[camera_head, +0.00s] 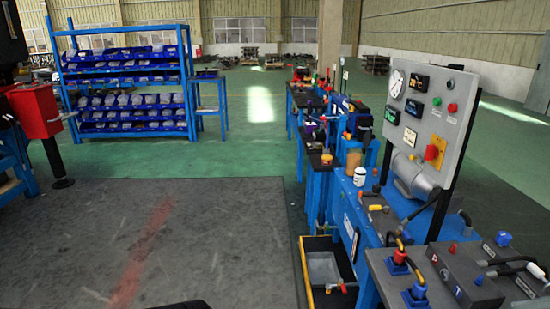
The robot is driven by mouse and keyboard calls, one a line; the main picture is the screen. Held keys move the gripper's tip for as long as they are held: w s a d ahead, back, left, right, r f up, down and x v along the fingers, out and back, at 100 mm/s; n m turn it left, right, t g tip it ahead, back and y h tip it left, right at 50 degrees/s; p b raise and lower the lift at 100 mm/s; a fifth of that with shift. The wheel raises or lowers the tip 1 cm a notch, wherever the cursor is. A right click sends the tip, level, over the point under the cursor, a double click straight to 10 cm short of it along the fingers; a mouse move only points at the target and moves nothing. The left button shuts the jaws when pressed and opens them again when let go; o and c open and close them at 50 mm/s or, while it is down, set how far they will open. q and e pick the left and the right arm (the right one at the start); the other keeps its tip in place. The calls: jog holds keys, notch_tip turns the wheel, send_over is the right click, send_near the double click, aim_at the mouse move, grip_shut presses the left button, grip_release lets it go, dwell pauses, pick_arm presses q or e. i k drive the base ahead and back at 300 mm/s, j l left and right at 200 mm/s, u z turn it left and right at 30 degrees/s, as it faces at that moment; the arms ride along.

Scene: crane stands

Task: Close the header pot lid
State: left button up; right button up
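No thing in view can be told for sure as the header pot or its lid. A small orange-yellow pot (353,163) and a white cup-like pot (360,176) stand on the blue bench to the left of the panel. They are too small to tell whether any has an open lid. Neither of my grippers is in view.
Blue benches with fittings run along the right. A yellow-edged black tray with a grey bin (323,268) sits low beside them. A blue rack (125,85) of parts bins stands at the back left. The dark floor mat (220,240) is clear.

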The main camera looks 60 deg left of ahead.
aim_at(367, 138)
jog(key=u, duration=1.4)
jog(key=i+j+z, duration=0.1)
jog(key=i+j, duration=0.45)
jog(key=i+j+z, duration=0.15)
jog(key=i+j, duration=0.45)
jog(key=i+j+z, duration=0.1)
jog(key=i+j, duration=0.5)
jog(key=i+j+z, duration=0.15)
jog(key=i+j, duration=0.35)
jog(key=j, duration=0.25)
